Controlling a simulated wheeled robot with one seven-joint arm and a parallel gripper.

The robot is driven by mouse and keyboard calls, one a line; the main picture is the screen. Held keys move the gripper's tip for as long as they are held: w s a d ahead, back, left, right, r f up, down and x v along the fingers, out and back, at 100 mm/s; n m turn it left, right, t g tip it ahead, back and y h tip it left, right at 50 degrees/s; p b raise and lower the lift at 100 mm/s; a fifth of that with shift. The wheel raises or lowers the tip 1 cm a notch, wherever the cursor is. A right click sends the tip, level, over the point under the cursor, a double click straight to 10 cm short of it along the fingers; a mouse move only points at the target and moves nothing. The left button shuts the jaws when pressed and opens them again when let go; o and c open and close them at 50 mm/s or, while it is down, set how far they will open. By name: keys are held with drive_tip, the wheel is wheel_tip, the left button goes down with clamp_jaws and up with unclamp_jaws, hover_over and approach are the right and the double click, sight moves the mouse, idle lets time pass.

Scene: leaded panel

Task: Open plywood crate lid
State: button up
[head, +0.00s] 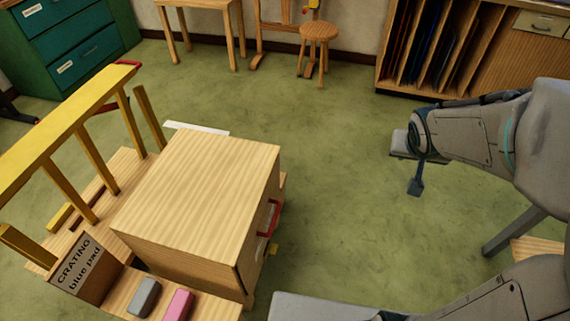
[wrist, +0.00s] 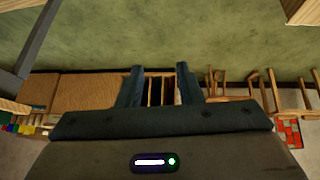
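The plywood crate (head: 190,240) stands at the lower left of the head view, on a low wooden bench. Its lid (head: 205,180) lies flat over the top and looks closed. A red handle (head: 270,218) is on the crate's right side. My gripper (head: 415,188) is in the air to the right of the crate, well apart from it. In the wrist view, its two dark fingers (wrist: 159,85) stand apart with nothing between them.
A yellow rail (head: 70,115) rises left of the crate. A sign (head: 78,268) reading "CRATING blue pad", a grey block (head: 144,297) and a pink block (head: 177,305) are in front. A stool (head: 319,35) and panel rack (head: 440,45) stand behind. Green floor between is clear.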

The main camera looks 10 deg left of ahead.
drive_tip(key=w+a+f+t+y+b, duration=0.25)
drive_tip(key=w+f+b, duration=0.25)
drive_tip(key=w+f, duration=0.55)
drive_tip(key=g+y+b, duration=0.8)
drive_tip(key=y+b, duration=0.7)
drive_tip(key=b, duration=0.1)
approach(275, 216)
drive_tip(key=b+x, duration=0.1)
drive_tip(key=x, duration=0.2)
drive_tip(key=b+x, duration=0.2)
drive_tip(key=x, duration=0.1)
drive_tip(key=b+x, duration=0.1)
drive_tip(key=x, duration=0.3)
drive_tip(key=shift+s+f, duration=0.1)
drive_tip(key=shift+f, duration=0.3)
clamp_jaws()
